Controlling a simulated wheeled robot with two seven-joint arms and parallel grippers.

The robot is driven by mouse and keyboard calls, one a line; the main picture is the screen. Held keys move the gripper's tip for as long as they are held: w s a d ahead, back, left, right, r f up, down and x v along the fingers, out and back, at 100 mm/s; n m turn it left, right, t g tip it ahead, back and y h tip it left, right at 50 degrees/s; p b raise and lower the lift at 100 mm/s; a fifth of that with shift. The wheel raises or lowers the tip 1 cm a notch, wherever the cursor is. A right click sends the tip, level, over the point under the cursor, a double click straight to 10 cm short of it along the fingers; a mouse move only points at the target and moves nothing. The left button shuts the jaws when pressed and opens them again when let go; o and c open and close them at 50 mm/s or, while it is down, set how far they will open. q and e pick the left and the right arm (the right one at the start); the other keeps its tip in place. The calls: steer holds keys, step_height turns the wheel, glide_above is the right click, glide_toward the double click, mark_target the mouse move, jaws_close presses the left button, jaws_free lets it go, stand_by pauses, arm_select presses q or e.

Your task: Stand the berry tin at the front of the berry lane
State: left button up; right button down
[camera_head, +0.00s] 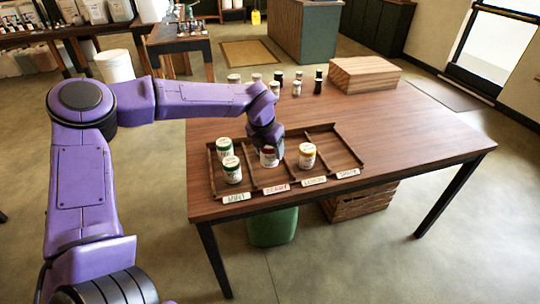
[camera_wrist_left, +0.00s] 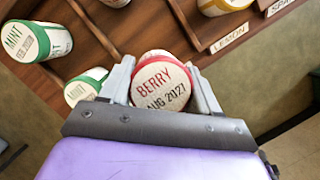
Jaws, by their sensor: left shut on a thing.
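The berry tin (camera_head: 268,159) has a dark red lid rim and a pale top. The front of that lane looks empty. My right gripper is not in view.
Two green-lidded mint tins (camera_head: 232,172) stand in the lane to the left. A yellow-lidded lemon tin (camera_head: 307,157) stands to the right. The spare lane at far right is empty. Several jars and a wooden box (camera_head: 363,75) stand farther back on the table.

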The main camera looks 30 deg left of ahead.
arm_select(q)
steer(key=w+f, duration=0.1)
steer(key=a+f, duration=0.1)
steer(key=w+f, duration=0.1)
steer(key=shift+w+a+f, duration=0.3)
steer(key=shift+w+f, duration=0.05)
steer(key=shift+f, duration=0.05)
step_height(320, 180, down, 3)
steer(key=shift+r+p, duration=0.15)
steer(key=shift+p, duration=0.2)
steer(key=shift+w+f, duration=0.1)
steer(key=shift+f, duration=0.2)
steer(key=shift+f, duration=0.1)
steer(key=o, duration=1.1)
steer(key=shift+o, duration=0.2)
steer(key=b+v, duration=0.1)
steer(key=v, duration=1.1)
